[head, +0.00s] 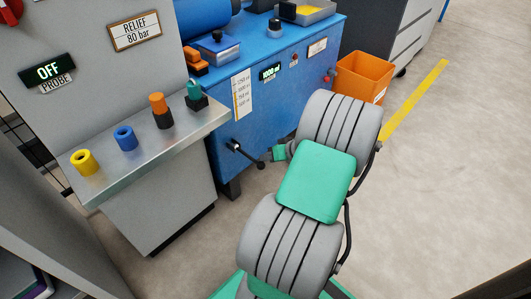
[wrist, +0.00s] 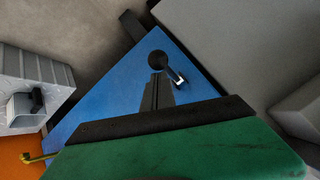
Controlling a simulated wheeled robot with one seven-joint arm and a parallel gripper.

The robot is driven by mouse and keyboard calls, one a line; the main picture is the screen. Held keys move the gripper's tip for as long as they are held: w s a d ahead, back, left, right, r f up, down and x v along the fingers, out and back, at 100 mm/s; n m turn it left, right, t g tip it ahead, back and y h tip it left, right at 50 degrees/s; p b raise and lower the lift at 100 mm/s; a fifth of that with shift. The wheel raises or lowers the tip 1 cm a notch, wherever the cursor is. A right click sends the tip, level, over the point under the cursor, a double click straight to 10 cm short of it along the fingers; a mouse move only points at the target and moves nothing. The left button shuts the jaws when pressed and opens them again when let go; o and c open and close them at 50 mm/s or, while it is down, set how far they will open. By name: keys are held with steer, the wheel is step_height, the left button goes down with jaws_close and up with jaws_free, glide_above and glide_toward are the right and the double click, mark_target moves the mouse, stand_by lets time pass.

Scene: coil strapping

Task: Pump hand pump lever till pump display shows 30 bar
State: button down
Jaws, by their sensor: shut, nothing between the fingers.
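The hand pump lever (head: 246,154) is a short black rod with a dark knob, low on the front of the blue pump unit (head: 225,110). In the head view it slants down to the right. In the wrist view, the lever's round black knob (wrist: 158,61) lies just beyond the tips of my gripper (wrist: 157,78), whose dark fingers are together and empty. Contact with the knob cannot be told. My gripper is mostly hidden behind my arm in the head view.
A steel shelf (head: 150,150) with yellow, blue, orange and green capped fittings juts out left of the lever. Above it are an OFF probe display (head: 48,71) and a RELIEF 80 bar plate (head: 135,31). An orange bin (head: 365,73) stands right of the unit.

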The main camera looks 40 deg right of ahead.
steer(key=shift+s+a+f, duration=0.2)
steer(key=shift+s+f, duration=0.05)
steer(key=shift+f, duration=0.35)
steer(key=shift+a+f, duration=0.15)
steer(key=s+d+r+p, duration=0.4)
steer(key=s+r+p, duration=0.1)
steer(key=r, duration=0.5)
steer(key=shift+s+p, duration=0.35)
steer(key=shift+s, duration=0.45)
steer(key=shift+d, duration=0.1)
